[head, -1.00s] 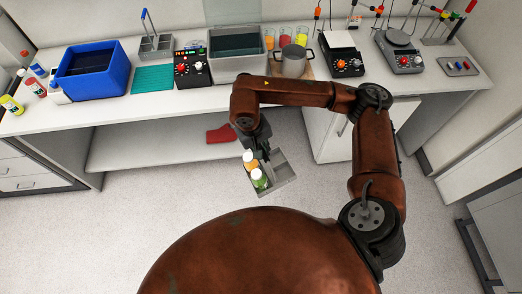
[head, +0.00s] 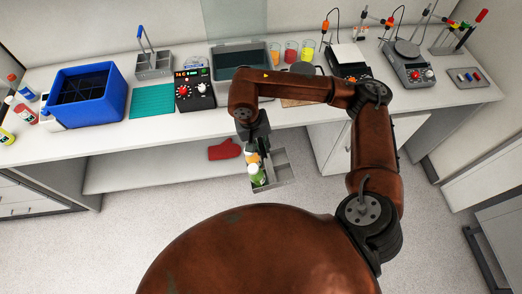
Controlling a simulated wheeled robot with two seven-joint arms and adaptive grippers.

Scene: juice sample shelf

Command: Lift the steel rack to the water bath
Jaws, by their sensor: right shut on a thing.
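My right gripper (head: 258,144) is shut on a grey steel rack (head: 279,175). The gripper partly hides the rack's handle and far side. The water bath (head: 262,48), a grey tank with dark water, stands on the bench beyond my right arm, which covers part of its front. My left gripper is not in view.
A control box (head: 193,89), green mat (head: 153,101), blue crate (head: 122,102) and another rack (head: 153,72) stand left of the bath. Beakers (head: 291,50) and a pot (head: 302,68) stand right of it. A red mitt (head: 225,150) lies on the lower shelf.

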